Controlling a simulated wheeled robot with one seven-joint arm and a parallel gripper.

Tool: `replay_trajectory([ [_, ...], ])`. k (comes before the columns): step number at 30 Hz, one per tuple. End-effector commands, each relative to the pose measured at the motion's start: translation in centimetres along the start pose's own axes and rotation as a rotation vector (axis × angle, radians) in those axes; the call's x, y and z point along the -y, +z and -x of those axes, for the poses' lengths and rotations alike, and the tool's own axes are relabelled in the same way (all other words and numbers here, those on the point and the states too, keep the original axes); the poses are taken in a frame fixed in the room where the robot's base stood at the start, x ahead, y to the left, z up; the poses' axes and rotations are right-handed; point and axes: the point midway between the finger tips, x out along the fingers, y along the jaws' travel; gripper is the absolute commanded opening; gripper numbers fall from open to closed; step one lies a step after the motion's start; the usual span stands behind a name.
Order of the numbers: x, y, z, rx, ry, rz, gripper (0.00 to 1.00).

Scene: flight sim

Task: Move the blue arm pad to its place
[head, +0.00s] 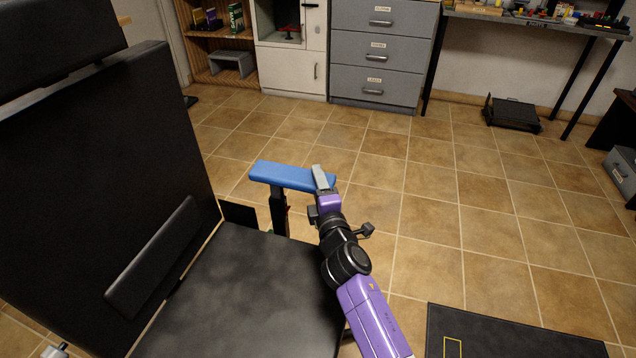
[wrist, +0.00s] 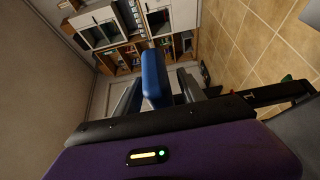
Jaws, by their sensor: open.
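The blue arm pad (head: 285,176) sits level on top of a black post (head: 278,210) at the far side of the black seat (head: 240,295). My gripper (head: 321,178) is at the pad's right end, with its fingers open. In the wrist view the blue pad (wrist: 153,76) lies lengthwise between the two grey fingers of my gripper (wrist: 157,92), which stand apart on either side of it. Whether either finger touches the pad cannot be told. The right end of the pad is partly hidden by my gripper in the head view.
The black backrest (head: 90,175) rises at the left, with a black padded armrest (head: 155,258) on its near side. Grey drawers (head: 378,60) and a workbench (head: 535,15) stand at the back. A black mat (head: 510,335) lies front right. Tiled floor right of my arm is clear.

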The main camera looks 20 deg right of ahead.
Motion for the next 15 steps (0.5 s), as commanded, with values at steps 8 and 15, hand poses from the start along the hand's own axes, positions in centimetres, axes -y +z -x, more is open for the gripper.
replay_trajectory([
  [8, 0.1, 0.0, 1.8, 0.000, -0.002, 0.001, 0.47],
  [15, 0.0, 0.0, 5.6, 0.000, -0.001, 0.000, 0.47],
])
